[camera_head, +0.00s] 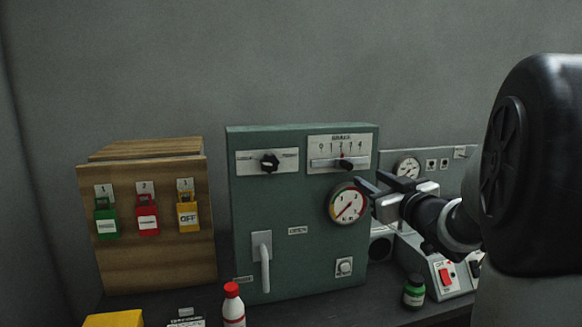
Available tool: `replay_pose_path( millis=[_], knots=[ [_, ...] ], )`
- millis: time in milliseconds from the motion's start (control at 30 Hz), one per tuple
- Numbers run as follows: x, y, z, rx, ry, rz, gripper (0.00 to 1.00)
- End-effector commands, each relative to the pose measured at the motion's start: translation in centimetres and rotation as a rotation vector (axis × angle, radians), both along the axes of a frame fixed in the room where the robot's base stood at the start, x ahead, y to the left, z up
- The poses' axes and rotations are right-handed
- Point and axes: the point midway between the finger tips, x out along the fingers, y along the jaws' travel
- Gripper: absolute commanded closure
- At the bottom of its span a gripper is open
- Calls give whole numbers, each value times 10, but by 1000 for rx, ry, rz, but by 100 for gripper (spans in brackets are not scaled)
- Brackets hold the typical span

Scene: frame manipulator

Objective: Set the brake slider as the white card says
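The brake slider is a dark knob (346,163) in a slot on a pale plate (325,140) at the upper right of the green cabinet (305,207). A numbered scale runs above the slot; the knob stands right of its middle, its exact mark too small to tell. A small pale card-like piece (185,322) with dark print lies at the bottom edge, partly cut off; I cannot read it or tell if it is the white card. My gripper (368,181) is beside the gauge, below and right of the knob, its fingers apart and apparently empty.
The cabinet also has a black rotary knob (269,163), a round gauge (348,203) and a lever handle (265,265).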

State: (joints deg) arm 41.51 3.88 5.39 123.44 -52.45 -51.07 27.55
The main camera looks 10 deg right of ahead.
Motion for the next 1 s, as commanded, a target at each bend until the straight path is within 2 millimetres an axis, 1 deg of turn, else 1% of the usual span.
replay_pose_path(
  millis=[33,300,500,600,700,1000],
  knots=[
    [12,1,-1,2,0,4,63],
    [71,4,0,2,0,3,63],
    [105,5,0,1,0,2,63],
    [114,5,0,1,0,1,63],
    [120,5,0,0,1,0,63],
    [121,5,0,0,0,0,63]
  ],
)
